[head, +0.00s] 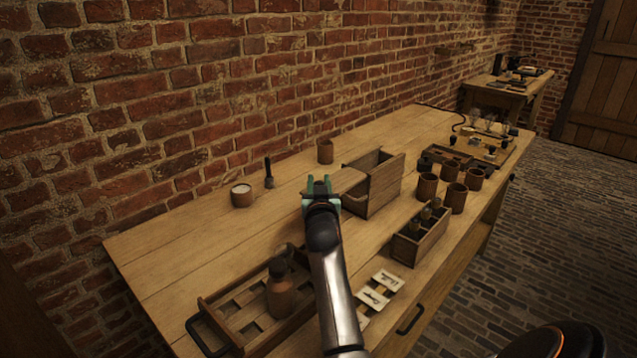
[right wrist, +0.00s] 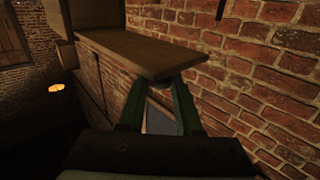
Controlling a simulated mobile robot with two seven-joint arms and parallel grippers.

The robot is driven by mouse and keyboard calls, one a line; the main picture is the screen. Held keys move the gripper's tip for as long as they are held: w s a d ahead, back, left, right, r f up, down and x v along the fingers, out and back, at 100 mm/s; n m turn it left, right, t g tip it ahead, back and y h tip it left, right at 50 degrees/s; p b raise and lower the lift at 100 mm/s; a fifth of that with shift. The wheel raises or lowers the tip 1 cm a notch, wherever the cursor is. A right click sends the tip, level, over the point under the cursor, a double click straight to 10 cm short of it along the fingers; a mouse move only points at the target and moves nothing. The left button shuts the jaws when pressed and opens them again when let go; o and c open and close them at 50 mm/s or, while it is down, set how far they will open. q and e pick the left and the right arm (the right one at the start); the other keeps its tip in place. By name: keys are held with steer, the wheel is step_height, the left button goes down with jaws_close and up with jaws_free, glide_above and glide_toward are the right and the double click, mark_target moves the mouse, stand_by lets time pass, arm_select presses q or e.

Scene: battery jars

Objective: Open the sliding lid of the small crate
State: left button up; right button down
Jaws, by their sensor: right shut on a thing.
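The small wooden crate (head: 378,196) stands on the workbench near the middle of the head view. Its flat sliding lid (head: 350,180) sticks out of the crate towards the left, and the crate's top looks at least partly uncovered. My right gripper (head: 319,184), with green fingers, is shut on the lid's outer end. In the right wrist view, the lid (right wrist: 140,50) reaches from the crate (right wrist: 57,20) to between my right fingertips (right wrist: 160,84). The crate's inside is mostly hidden. My left gripper is not in view.
A cup (head: 325,151) stands behind the lid, and a jar (head: 242,196) stands to the left. A slatted tray (head: 222,305) with a brown bottle (head: 279,292) lies in front. A divided box (head: 405,248) and several cups stand right of the crate.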

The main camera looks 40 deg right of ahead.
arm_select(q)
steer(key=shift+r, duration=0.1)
arm_select(e)
steer(key=c, duration=0.6)
jaws_free()
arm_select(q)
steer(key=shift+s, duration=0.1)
arm_select(e)
steer(key=shift+s+a, duration=0.1)
